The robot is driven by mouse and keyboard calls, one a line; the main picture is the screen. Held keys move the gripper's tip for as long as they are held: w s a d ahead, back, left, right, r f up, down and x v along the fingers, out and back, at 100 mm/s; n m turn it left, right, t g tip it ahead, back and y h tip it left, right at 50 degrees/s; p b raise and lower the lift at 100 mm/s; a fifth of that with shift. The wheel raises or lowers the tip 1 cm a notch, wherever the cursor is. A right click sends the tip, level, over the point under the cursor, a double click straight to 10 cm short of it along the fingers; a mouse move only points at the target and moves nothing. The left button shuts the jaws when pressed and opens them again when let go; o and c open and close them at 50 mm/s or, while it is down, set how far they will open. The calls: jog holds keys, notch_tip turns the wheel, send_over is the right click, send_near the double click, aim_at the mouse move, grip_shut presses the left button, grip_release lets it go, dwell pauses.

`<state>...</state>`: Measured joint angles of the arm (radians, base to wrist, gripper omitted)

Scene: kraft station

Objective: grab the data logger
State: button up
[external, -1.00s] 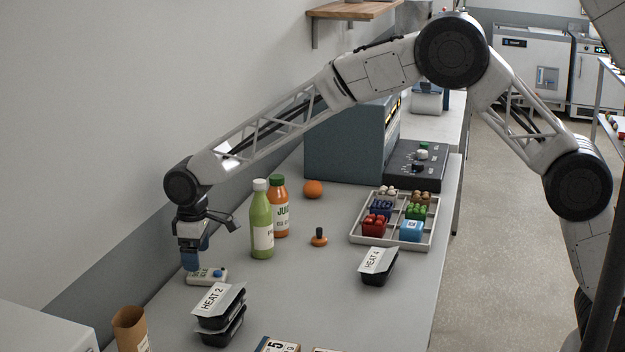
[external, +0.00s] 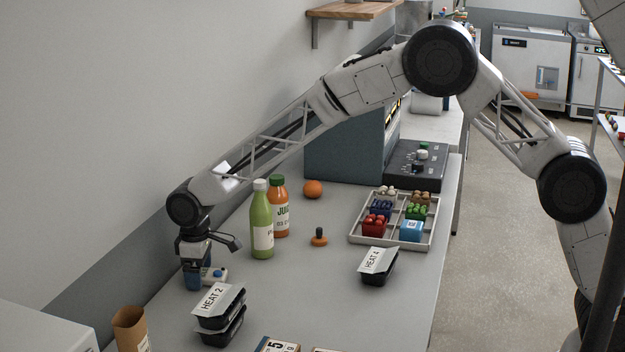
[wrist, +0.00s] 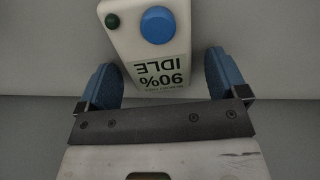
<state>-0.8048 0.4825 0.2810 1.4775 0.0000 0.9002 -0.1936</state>
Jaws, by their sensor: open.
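The data logger is a small white box with a blue round button, a green dot and a label reading "90% IDLE" upside down. It fills the upper middle of the wrist view (wrist: 185,20). In the external view the data logger (external: 216,275) lies on the table, partly hidden by my gripper (external: 192,280). In the wrist view my gripper (wrist: 165,80) is open, with one blue finger on each side of the label end of the logger.
Black trays labelled HEAT 2 (external: 220,318) stand close in front of the logger. A green bottle (external: 262,215) and an orange juice bottle (external: 279,220) stand behind to the right. The wall is close on the left.

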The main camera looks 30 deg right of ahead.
jog(key=shift+c, duration=0.4)
jog(key=c, duration=0.9)
jog(key=shift+r, duration=0.1)
jog(key=shift+c, duration=0.2)
jog(key=shift+r, duration=0.8)
jog(key=shift+s+d+r, duration=0.1)
jog(key=shift+r, duration=0.85)
jog(key=s+d, duration=0.3)
jog(key=s+d+r, duration=0.1)
jog(key=s+d, duration=0.7)
jog(key=shift+r, duration=0.15)
